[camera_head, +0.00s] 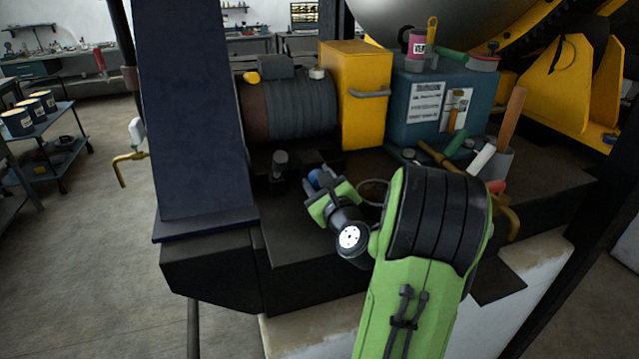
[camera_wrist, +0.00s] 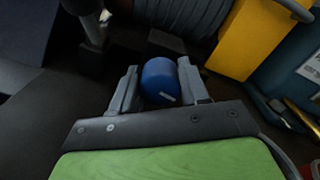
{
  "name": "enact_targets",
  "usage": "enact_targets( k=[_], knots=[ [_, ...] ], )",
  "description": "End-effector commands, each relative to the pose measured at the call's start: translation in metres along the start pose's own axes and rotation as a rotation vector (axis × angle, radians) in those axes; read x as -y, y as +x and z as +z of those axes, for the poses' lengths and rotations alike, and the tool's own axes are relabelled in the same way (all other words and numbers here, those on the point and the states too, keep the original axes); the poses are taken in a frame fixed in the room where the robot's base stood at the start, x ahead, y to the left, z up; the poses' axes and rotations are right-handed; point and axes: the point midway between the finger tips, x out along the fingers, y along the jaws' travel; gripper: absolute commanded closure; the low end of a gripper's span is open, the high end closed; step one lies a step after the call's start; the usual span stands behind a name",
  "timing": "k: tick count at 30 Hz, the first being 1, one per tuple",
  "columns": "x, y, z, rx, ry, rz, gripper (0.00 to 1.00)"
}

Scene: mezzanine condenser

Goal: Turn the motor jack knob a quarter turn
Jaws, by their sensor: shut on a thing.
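The motor jack knob appears to be a blue round knob (camera_wrist: 160,80) with a small pale mark, seen between my fingers in the wrist view. In the head view only a bit of the blue knob (camera_head: 321,177) shows past my wrist. My gripper (camera_wrist: 158,84) is shut on the knob, one grey finger on each side. In the head view my gripper (camera_head: 322,184) reaches down to the dark base plate in front of the motor. The foot of the knob is hidden.
A ribbed grey motor (camera_head: 290,106) stands behind the knob, with a yellow box (camera_head: 356,95) to its right. A dark post (camera_head: 280,164) stands just left of my gripper. A blue cabinet (camera_head: 445,90) and a cup of tools (camera_head: 494,165) are further right. A dark panel (camera_head: 190,110) rises at left.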

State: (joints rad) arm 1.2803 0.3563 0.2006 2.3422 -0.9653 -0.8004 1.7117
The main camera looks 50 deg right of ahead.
Motion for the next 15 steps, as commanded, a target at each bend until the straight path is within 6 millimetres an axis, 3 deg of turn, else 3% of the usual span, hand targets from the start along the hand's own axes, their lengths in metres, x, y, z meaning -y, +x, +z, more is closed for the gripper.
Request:
enact_targets(
  k=[5, 6, 9, 15],
  knots=[
    [-0.0004, -0.0001, 0.0003, -0.001, 0.004, 0.003, 0.86],
    [-0.0003, -0.0001, 0.0004, -0.001, 0.004, 0.003, 0.49],
    [-0.0003, -0.0001, 0.0004, -0.001, 0.005, 0.002, 0.34],
    [-0.0003, 0.0, 0.0003, -0.001, 0.006, 0.002, 0.31]
  ],
)
